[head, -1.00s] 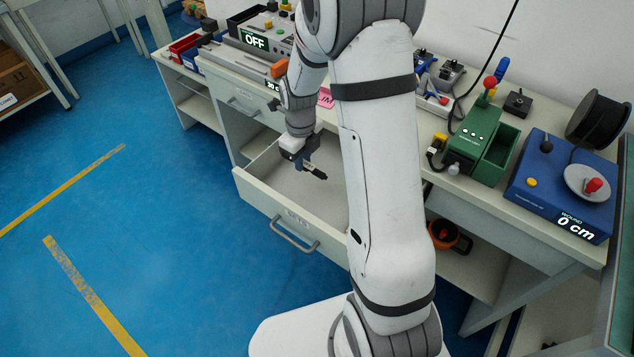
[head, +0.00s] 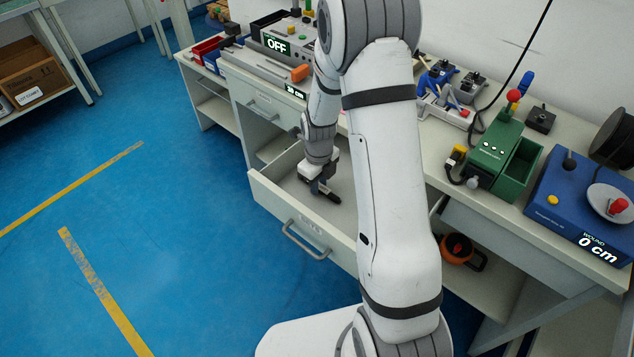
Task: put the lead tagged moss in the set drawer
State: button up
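My gripper (head: 318,188) is down inside the open drawer (head: 290,209), close above its floor. It appears shut on a short dark piece (head: 331,196), which looks like a lead or its plug. The dark piece points toward the lower right, and I cannot tell whether it touches the drawer floor. No moss tag can be read on it. The drawer is pulled out from the bench, with a bar handle on its front. Its label is too small to read, and my arm hides its right part.
The bench top carries a grey box reading OFF (head: 291,40), a green device (head: 494,150) and a blue winder reading 0 cm (head: 570,205). A closed drawer (head: 262,100) is left of the open one. An orange-black object (head: 457,248) lies on the lower shelf. The blue floor at left is clear.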

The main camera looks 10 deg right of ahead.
jog(key=o, duration=0.3)
jog(key=shift+o, duration=0.2)
notch_tip(320, 180, up, 12)
jog(key=p, duration=0.1)
jog(key=s+r+n+t, duration=0.1)
jog(key=s+r+n, duration=0.5)
jog(key=s+n, duration=0.4)
jog(key=s+r+n+t, duration=0.1)
jog(key=s+r+n, duration=0.6)
jog(key=n, duration=1.1)
jog(key=s, duration=0.3)
jog(key=shift+s+d+r+n, duration=0.15)
jog(key=shift+s+r+n, duration=0.05)
jog(key=shift+s+n, duration=0.2)
